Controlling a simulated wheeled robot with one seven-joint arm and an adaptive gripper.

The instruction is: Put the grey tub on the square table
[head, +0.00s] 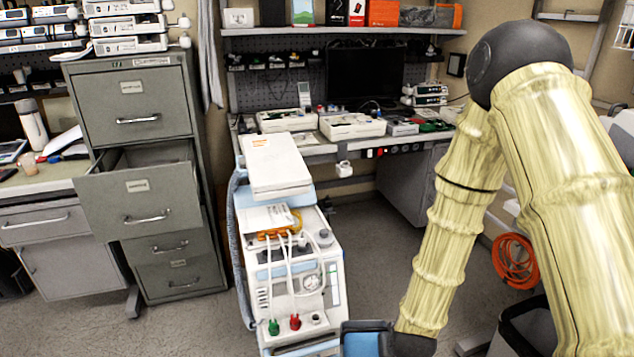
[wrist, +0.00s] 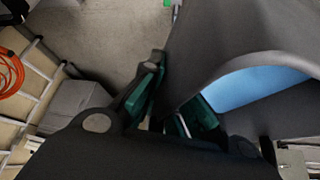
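The grey tub (wrist: 215,50) fills the upper right of the wrist view, very close, with a blue inside. In the head view a blue-and-dark-grey piece of it (head: 366,342) shows at the bottom edge, cut off by the frame. My gripper (wrist: 172,105) has its green-padded fingers on either side of the tub's wall and appears shut on it. In the head view the gripper is mostly hidden at the end of my arm, at the bottom edge. I cannot make out a square table in either view.
A white medical machine on a cart (head: 300,265) stands just left of the tub. A grey filing cabinet (head: 140,110) has one drawer pulled out. A workbench (head: 325,148) with devices runs along the back. An orange hose coil (head: 514,262) is at right. Floor is clear before the bench.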

